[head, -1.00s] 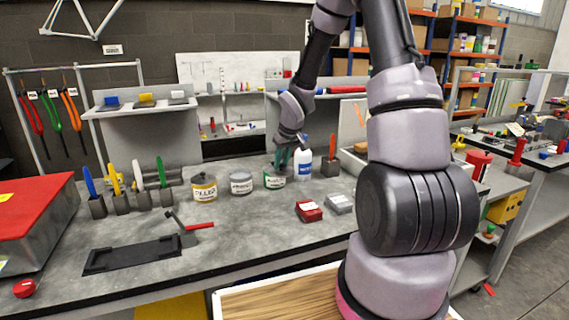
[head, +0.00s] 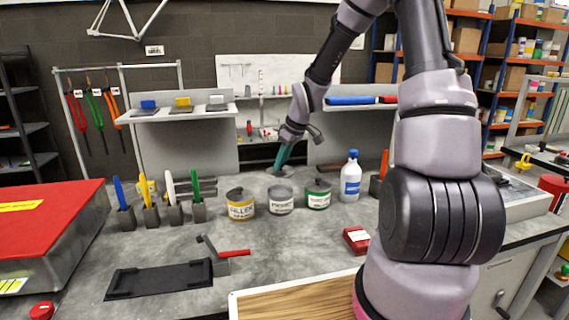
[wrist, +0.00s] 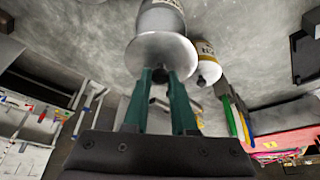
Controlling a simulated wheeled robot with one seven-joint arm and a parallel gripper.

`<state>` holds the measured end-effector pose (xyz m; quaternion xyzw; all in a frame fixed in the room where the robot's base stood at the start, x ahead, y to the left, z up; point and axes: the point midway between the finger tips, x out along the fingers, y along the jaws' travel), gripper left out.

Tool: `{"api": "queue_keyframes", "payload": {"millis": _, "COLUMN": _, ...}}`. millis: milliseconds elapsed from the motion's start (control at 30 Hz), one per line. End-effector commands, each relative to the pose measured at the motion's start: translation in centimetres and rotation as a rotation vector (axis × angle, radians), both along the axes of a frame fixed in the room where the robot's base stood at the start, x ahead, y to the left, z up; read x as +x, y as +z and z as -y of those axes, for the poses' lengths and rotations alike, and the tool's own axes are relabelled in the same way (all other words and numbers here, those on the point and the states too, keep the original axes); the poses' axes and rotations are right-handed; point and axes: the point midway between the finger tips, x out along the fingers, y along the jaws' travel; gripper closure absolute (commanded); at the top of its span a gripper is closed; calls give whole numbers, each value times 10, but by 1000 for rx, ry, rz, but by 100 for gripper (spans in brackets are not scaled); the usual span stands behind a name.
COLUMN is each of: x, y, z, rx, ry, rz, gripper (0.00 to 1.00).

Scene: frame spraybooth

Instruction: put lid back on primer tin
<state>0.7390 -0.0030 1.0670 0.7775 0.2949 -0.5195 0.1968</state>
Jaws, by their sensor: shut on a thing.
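Three tins stand in a row on the bench: a yellow-banded one (head: 240,207), a grey one (head: 281,204) in the middle and a green-banded one (head: 318,198). The yellow and green tins have lids with dark knobs. The small lettering on the grey tin is hard to read. My gripper (head: 281,167) has teal fingers, shut on a light grey round lid (head: 279,172). The lid appears above or slightly behind the grey tin, apart from its rim. In the wrist view the lid (wrist: 162,53) is between the fingertips and hides the top of the grey tin (wrist: 162,18).
A white bottle (head: 350,180) with a blue cap stands right of the green tin. Coloured tools in dark holders (head: 175,213) stand left of the tins. A scraper-like tool with a red handle (head: 233,253), a black mat (head: 160,280) and a red box (head: 357,240) lie in front.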

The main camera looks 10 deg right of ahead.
Motion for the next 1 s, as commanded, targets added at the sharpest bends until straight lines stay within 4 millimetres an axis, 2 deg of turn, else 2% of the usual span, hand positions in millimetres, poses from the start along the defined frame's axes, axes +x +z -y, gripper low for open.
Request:
{"api": "queue_keyframes", "payload": {"millis": 233, "x": -1, "y": -9, "z": -2, "rx": 0, "ry": 11, "rz": -3, "gripper": 100}}
{"api": "queue_keyframes", "payload": {"millis": 700, "x": 0, "y": -52, "z": -1, "rx": 0, "ry": 9, "rz": -1, "gripper": 100}}
{"api": "queue_keyframes", "payload": {"millis": 1000, "x": 0, "y": -63, "z": -2, "rx": 0, "ry": 9, "rz": 0, "gripper": 100}}
